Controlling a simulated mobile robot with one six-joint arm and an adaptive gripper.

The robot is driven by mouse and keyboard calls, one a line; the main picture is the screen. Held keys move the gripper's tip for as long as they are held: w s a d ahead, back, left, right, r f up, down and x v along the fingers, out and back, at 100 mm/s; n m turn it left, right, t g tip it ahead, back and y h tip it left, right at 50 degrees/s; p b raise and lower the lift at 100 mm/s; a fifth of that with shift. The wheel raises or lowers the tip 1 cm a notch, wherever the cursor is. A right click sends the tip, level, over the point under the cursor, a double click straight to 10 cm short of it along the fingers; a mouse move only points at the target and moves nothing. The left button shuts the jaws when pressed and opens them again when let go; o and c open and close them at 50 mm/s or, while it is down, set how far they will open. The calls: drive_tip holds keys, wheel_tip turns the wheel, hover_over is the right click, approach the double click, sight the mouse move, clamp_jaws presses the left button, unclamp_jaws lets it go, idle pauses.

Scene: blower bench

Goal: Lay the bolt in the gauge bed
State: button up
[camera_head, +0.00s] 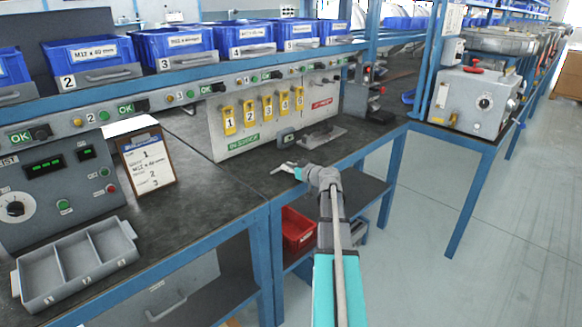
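My gripper (284,168) is at the end of my arm, over the front part of the dark bench top, pointing left. It is small in the picture, and I cannot tell whether its fingers are apart or hold anything. I cannot make out a bolt anywhere. A low grey metal fixture (322,136) lies on the bench behind and to the right of my gripper; it may be the gauge bed, but its details are too small to tell. A small dark device with a display (287,137) stands beside it on the left.
A grey three-compartment tray (76,272) sits at the front left, seemingly empty. A paper card (149,165) stands near the control panel (60,180). A board with yellow numbered tags (250,113) stands behind my gripper. Blue bins (178,42) line the shelf. Bench between is clear.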

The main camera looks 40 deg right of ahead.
drive_tip(key=shift+o, duration=0.9)
drive_tip(key=shift+r, duration=0.15)
drive_tip(key=s+d+r+p, duration=0.1)
drive_tip(key=s+p, duration=0.1)
drive_tip(key=s, duration=1)
drive_tip(key=shift+d+r, duration=0.15)
drive_tip(key=shift+r, duration=0.15)
drive_tip(key=shift+w, duration=0.1)
